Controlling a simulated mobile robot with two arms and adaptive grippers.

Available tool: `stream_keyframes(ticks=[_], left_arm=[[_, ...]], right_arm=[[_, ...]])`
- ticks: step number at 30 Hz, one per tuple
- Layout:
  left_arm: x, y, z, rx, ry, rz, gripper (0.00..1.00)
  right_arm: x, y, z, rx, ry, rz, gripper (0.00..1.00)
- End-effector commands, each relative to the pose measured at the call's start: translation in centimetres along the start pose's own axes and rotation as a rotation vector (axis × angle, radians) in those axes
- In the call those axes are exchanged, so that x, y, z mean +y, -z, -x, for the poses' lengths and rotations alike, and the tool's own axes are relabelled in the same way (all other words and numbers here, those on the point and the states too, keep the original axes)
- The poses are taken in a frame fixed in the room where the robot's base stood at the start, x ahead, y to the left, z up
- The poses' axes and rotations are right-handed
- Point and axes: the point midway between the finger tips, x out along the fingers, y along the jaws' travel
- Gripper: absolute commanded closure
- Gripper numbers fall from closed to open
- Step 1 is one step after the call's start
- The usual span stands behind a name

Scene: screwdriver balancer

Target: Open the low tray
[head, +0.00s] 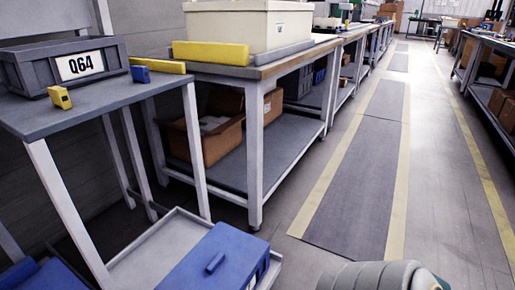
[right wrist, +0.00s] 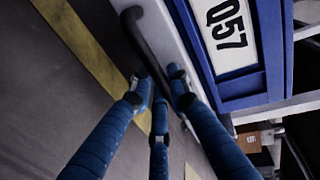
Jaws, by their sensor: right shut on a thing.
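The low tray (head: 160,240) is a pale grey, shallow tray under the small table at the lower left of the head view. A blue lidded box (head: 212,258) sits in it. In the right wrist view the tray's pale front (right wrist: 172,38) carries a dark bar handle (right wrist: 147,38). The blue box there shows the label Q57 (right wrist: 226,25). My right gripper (right wrist: 158,88), with three blue fingers, is shut on the handle at its lower end; the exact contact is partly hidden by the fingers. My left gripper is not in view.
The small table (head: 110,105) above holds a grey Q64 bin (head: 40,68) and yellow and blue items. A workbench (head: 255,72) with cardboard boxes stands behind.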

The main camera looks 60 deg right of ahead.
Motion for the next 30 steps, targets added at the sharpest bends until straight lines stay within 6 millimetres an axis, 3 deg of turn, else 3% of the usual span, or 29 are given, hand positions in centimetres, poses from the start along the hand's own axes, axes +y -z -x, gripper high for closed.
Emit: stream_keyframes(ticks=[13,14,16,25,30], left_arm=[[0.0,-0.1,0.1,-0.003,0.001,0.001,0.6],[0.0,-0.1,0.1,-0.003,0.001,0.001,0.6],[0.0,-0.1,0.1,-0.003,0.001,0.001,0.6],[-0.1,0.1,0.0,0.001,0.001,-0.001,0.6],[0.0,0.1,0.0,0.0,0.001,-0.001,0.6]], right_arm=[[-0.1,0.1,0.3,0.001,0.005,0.0,1.0],[-0.1,0.1,0.3,0.001,0.004,0.0,0.79],[-0.1,0.1,0.3,0.001,0.005,0.0,0.67],[0.0,0.0,0.4,0.0,0.001,0.0,0.67],[0.1,0.0,2.2,0.0,-0.002,-0.001,0.67]])
